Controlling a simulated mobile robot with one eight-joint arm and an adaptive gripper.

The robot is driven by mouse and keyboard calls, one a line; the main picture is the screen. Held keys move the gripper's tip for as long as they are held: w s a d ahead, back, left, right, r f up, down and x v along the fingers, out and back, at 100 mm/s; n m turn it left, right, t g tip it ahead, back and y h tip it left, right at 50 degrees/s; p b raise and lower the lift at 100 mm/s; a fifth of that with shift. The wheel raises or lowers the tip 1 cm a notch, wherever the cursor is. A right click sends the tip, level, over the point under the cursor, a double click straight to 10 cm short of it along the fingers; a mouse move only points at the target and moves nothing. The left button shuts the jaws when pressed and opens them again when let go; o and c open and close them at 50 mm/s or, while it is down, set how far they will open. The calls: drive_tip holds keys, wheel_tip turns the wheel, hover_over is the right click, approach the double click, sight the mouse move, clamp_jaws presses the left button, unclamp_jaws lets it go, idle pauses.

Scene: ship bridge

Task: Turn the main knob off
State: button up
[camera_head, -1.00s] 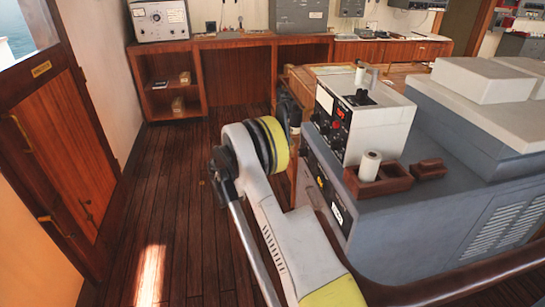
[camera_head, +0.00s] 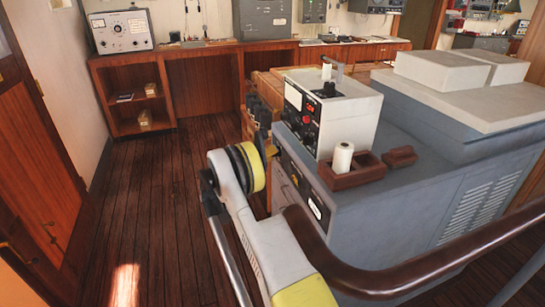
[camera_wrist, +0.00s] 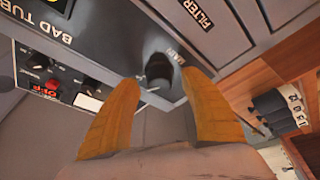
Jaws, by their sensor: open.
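The main knob (camera_wrist: 158,70) is a dark round knob on a grey panel, with a partly visible label reading "MAIN" beside it. It sits at the centre of the wrist view. My gripper (camera_wrist: 162,80) is open, with one orange finger on each side of the knob in the picture. I cannot tell whether either finger touches it or how deep the fingers reach. In the head view, the far end of my arm is at the left side of the grey console (camera_head: 400,185). The main knob cannot be made out there.
A white instrument box (camera_head: 335,110) stands on the console. A brown holder (camera_head: 352,176) with a white roll is in front of it. A thick brown handrail (camera_head: 400,280) curves past my arm. Wooden floor (camera_head: 150,200) is clear to the left.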

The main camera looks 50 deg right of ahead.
drive_tip(key=shift+s+d+r, duration=0.1)
drive_tip(key=shift+d+r, duration=0.05)
drive_tip(key=shift+d, duration=0.3)
clamp_jaws()
drive_tip(key=shift+n, duration=0.5)
drive_tip(key=n+t, duration=0.1)
drive_tip(key=n, duration=0.2)
drive_tip(key=n+t+y, duration=0.1)
drive_tip(key=n, duration=0.2)
drive_tip(key=shift+r+p, duration=0.1)
drive_tip(key=shift+p, duration=0.3)
drive_tip(key=n+y+p, duration=0.1)
drive_tip(key=n+y, duration=0.1)
drive_tip(key=n, duration=0.3)
drive_tip(key=shift+n, duration=0.4)
